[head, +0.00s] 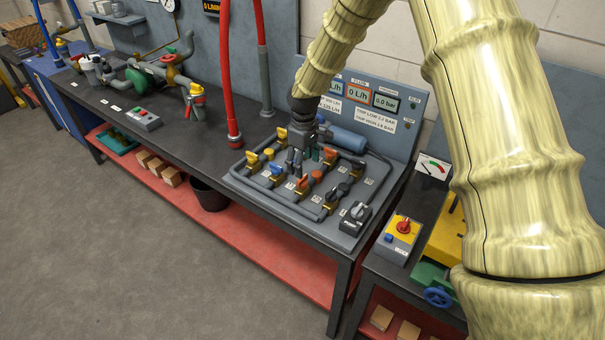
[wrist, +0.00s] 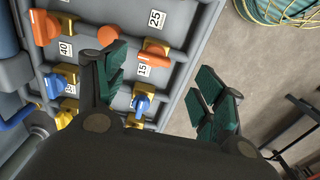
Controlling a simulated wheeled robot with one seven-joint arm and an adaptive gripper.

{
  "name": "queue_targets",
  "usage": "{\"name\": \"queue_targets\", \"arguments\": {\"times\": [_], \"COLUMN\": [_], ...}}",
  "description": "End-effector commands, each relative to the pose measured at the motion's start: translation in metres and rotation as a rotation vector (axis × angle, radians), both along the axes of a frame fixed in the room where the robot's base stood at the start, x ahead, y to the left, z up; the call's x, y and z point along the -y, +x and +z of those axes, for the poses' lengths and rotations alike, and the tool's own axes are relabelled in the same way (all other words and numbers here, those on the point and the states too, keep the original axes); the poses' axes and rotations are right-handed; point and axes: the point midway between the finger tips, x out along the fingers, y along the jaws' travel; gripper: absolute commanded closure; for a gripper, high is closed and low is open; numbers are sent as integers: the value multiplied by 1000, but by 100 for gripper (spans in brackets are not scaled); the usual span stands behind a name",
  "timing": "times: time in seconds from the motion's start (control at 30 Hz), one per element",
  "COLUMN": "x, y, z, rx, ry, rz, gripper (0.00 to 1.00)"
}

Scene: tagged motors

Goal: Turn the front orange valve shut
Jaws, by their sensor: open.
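The front orange valve (head: 302,184) is in the front row of the grey valve panel. In the wrist view its orange lever (wrist: 153,55) sits on a gold body beside the label 15, lying nearly crosswise in the picture. My gripper (head: 297,160) points down over the panel near the orange valves. In the wrist view my gripper (wrist: 163,75) has its green-padded fingers wide apart and nothing between the pads. The lever shows in the gap, nearer the left finger; I cannot tell its depth below the fingertips.
A rear orange lever (wrist: 46,27) and a round orange knob (wrist: 108,37) are close by. Blue levers (wrist: 143,104) and yellow handles (head: 252,158) flank them. A black switch box (head: 354,217) stands at the panel's front right corner. Red hoses (head: 228,80) rise left of the panel.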

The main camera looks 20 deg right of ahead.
Motion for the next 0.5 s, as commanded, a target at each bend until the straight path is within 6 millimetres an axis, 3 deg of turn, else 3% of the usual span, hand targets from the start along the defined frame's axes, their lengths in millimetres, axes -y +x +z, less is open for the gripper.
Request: {"name": "queue_targets", "arguments": {"times": [0.23, 0.5], "x": [0, 2], "y": [10, 9], "z": [-40, -63], "rx": [-12, -8], "ry": [-1, -1], "rz": [0, -2], "gripper": [30, 30]}}
